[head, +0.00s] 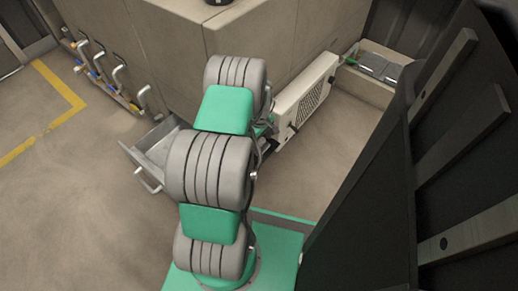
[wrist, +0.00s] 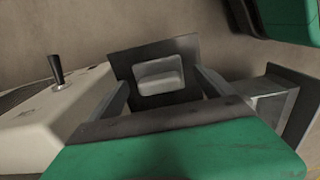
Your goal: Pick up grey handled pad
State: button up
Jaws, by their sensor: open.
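My gripper (wrist: 160,90) appears open, with one grey finger to the left of the pad and one to the right. The pad lies between or just beyond the fingers; I see no grip on it. In the head view my own arm hides the gripper, and I cannot make out the pad there.
A beige unit with a dark vent (head: 310,103) stands beside my arm; a black lever (wrist: 56,70) shows at the wrist view's left. An open grey metal drawer (head: 152,152) juts out left of my arm. Large beige cabinets stand behind. Dark panelling (head: 440,150) bounds the right. Floor at left is clear.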

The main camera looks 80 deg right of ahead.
aim_at(260, 142)
jog(key=shift+d+f, duration=0.1)
jog(key=shift+f, duration=0.45)
jog(key=shift+r, duration=0.1)
jog(key=c, duration=1.4)
notch_tip(260, 142, up, 10)
jog(key=p, duration=0.4)
jog(key=shift+c, duration=0.2)
